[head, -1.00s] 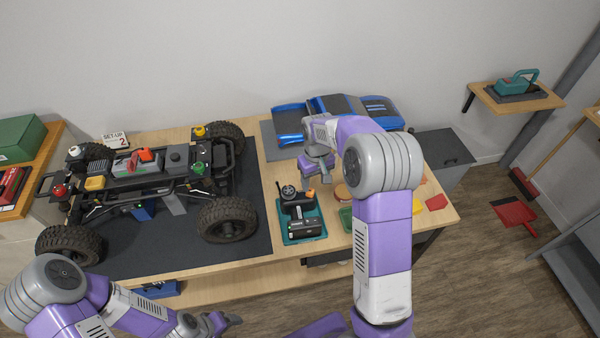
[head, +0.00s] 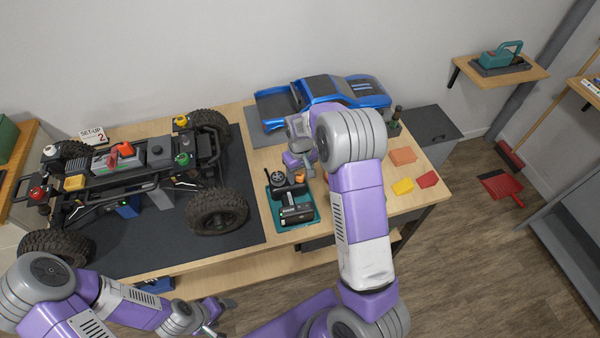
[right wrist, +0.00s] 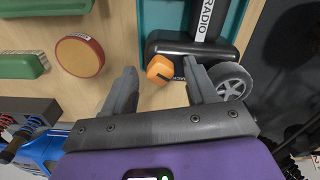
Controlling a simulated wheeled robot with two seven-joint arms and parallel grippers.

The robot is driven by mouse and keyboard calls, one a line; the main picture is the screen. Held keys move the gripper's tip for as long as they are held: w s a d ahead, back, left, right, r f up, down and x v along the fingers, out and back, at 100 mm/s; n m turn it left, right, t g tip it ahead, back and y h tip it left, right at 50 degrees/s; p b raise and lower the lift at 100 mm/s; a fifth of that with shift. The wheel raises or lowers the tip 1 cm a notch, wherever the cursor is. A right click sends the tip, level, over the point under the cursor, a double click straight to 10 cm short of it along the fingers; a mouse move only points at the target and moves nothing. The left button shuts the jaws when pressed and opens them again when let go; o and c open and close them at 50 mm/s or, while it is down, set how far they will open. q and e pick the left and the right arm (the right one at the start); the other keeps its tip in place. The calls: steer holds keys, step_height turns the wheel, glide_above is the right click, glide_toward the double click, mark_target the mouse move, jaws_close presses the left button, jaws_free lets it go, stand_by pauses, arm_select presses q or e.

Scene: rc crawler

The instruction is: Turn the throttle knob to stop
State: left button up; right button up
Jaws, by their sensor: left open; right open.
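The handheld radio (head: 296,213) lies in a teal tray (head: 312,222) on the workbench. Its orange knob (right wrist: 160,70), with a dark mark on its face, shows in the right wrist view beside the radio's black wheel (right wrist: 231,82). My right gripper (right wrist: 163,80) is open above the radio, with the orange knob between its fingertips in that view; I cannot tell whether they touch it. In the head view my right gripper (head: 306,168) is partly hidden by its own arm. My left gripper (head: 220,312) is open, low in front of the bench.
The crawler chassis (head: 150,165) stands on a dark mat (head: 225,248) at the left. The blue truck body (head: 330,93) is behind my right arm. A round red-rimmed piece (right wrist: 80,55) and a green piece (right wrist: 20,65) lie near the radio. Coloured pads (head: 403,186) lie further right.

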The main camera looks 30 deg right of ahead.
steer(key=shift+c, duration=0.3)
jaws_close()
steer(key=m+p, duration=0.2)
steer(key=m, duration=0.3)
steer(key=shift+r+m, duration=0.1)
steer(key=shift+m, duration=0.2)
steer(key=m+p, duration=0.2)
steer(key=m, duration=0.4)
stand_by(0.4)
steer(key=shift+o, duration=0.3)
jaws_free()
